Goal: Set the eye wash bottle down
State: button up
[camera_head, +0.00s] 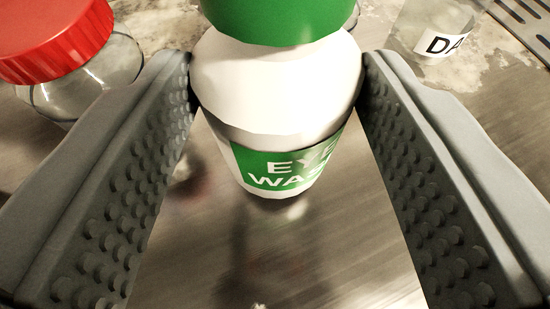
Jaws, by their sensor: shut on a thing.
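The eye wash bottle (275,90) is white with a green cap (280,18) and a green label reading "EYE WA…". It stands roughly upright between the tips of my gripper (278,88). The two grey, studded fingers touch it on the left and right of its upper body. Its base is close to or on the shiny metal surface (290,255); I cannot tell whether it touches. The top of the cap is cut off by the frame.
A clear jar (88,78) with a red lid (55,35) stands close to the left finger. A clear container (430,30) with a "DA…" label stands at the upper right. A slotted metal grate (525,20) lies in the right corner. The metal in front of the bottle is clear.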

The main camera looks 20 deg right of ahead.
jog(key=shift+f, duration=1)
jog(key=shift+f, duration=0.1)
jog(key=o, duration=1.2)
jog(key=v, duration=1.2)
